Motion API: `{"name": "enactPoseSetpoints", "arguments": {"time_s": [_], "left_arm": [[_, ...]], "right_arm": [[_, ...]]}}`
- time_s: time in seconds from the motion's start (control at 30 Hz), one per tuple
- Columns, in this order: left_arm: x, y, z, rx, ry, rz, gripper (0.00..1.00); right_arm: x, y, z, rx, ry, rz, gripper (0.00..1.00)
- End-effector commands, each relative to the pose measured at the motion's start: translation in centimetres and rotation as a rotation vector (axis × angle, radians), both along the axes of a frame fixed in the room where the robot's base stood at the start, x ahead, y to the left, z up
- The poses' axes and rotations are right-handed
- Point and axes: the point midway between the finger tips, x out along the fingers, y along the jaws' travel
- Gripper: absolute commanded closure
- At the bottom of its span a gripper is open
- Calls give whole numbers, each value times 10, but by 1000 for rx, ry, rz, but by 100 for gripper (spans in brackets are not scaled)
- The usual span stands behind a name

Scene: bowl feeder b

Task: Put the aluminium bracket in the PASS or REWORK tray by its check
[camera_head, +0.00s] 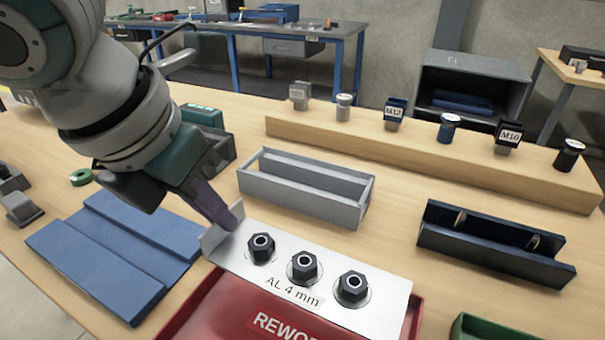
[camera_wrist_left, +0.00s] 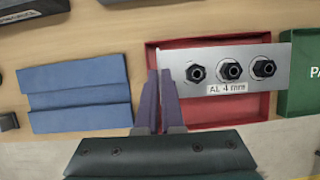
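The aluminium bracket (camera_head: 330,297) is a silver plate marked "AL 4 mm" with three black hex nuts and an upturned left flange. My left gripper (camera_head: 226,216) has its fingers on that flange; in the left wrist view the fingers (camera_wrist_left: 158,75) straddle it. The bracket is held roughly level over the red REWORK tray (camera_head: 195,307). In the left wrist view it (camera_wrist_left: 210,62) overhangs the tray's right wall, so it appears above the rim. The green PASS tray (camera_wrist_left: 300,105) is just right of the red one; only its corner (camera_head: 470,325) shows in the head view. My right gripper is out of view.
A blue grooved block (camera_head: 95,265) lies left of the red tray. A grey open holder (camera_head: 300,205) and a dark holder (camera_head: 480,255) stand behind. A wooden ledge (camera_head: 430,150) bears several labelled gauges and caps along the back.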

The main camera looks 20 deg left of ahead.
Motion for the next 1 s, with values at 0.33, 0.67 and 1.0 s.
{"name": "enactPoseSetpoints", "arguments": {"time_s": [0.33,0.67,1.0], "left_arm": [[-1,0,-46,-1,1,0,100],[1,0,-70,-1,-4,0,100],[1,0,-76,-1,-3,0,100]], "right_arm": [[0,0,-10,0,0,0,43],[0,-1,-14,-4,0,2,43],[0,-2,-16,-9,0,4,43]]}}
